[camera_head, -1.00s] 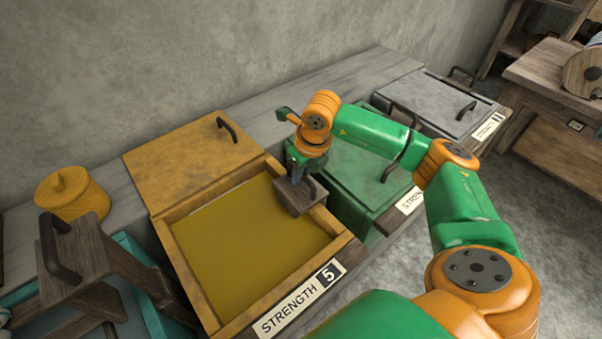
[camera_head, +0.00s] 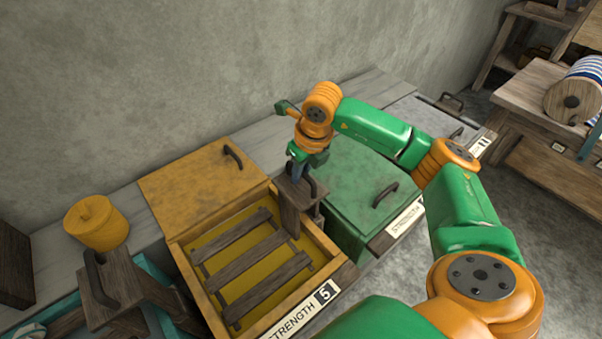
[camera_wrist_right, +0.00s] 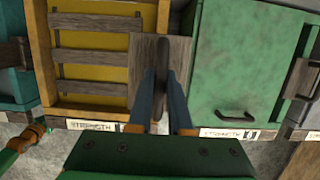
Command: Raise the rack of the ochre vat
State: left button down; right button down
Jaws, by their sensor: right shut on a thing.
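The ochre vat (camera_head: 184,283) stands open in the head view, its ochre lid (camera_head: 203,187) tipped back behind it and yellow liquid inside. Its wooden slatted rack (camera_head: 245,257) shows above the liquid, with several slats clear of it. A wooden post with a top block (camera_head: 289,213) rises at the rack's right side and carries a dark handle. My right gripper (camera_head: 299,168) is shut on that handle from above; in the right wrist view the fingers (camera_wrist_right: 162,92) close on the dark bar over the wooden block.
A green lidded vat (camera_head: 352,178) stands close on the right, a grey one beyond it. A teal vat with a raised wooden handle post (camera_head: 125,290) is at the left. An ochre pot (camera_head: 97,222) sits behind. A wall rises at the back.

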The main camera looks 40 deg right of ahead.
jog(key=p+v, duration=0.1)
jog(key=v, duration=0.1)
jog(key=w+p+v, duration=0.1)
jog(key=p+v, duration=0.2)
jog(key=v, duration=0.1)
jog(key=shift+w+r, duration=0.3)
jog(key=shift+r, duration=0.15)
grip_release()
jog(key=shift+f, duration=0.1)
jog(key=w+p+v, duration=0.1)
jog(key=p+v, duration=0.5)
jog(key=shift+r, duration=0.6)
jog(key=shift+w+a, duration=0.1)
jog(key=shift+w, duration=0.05)
jog(key=shift+f, duration=0.1)
